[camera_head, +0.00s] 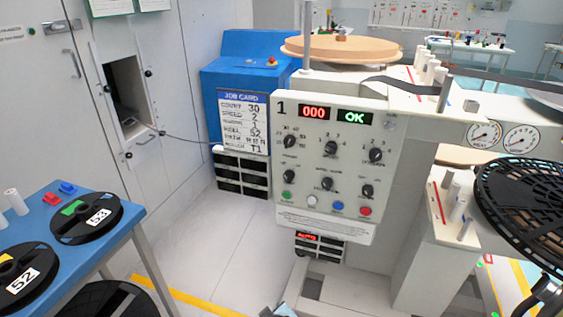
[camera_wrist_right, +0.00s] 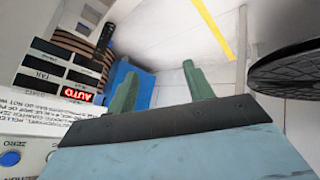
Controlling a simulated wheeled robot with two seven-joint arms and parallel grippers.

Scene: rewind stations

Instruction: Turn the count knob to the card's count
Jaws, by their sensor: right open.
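The control panel (camera_head: 335,165) faces me, marked "1", with a red counter reading 000 and a green OK display. Several black knobs sit on it; the upper-left knob (camera_head: 290,142) has a ring of marks, but its label and pointer setting are too small to read. The job card (camera_head: 242,120) hangs left of the panel and reads COUNT 30. My right gripper (camera_wrist_right: 163,85) is open and empty, its green fingers apart, below the panel; the panel's lower edge shows at left in the wrist view. My left gripper is not in view.
Colored buttons (camera_head: 338,205) line the panel's lower part. A blue table (camera_head: 128,215) with black reels stands at left. A large black reel (camera_head: 525,200) juts out at right. The floor (camera_head: 215,245) between table and machine is mostly clear.

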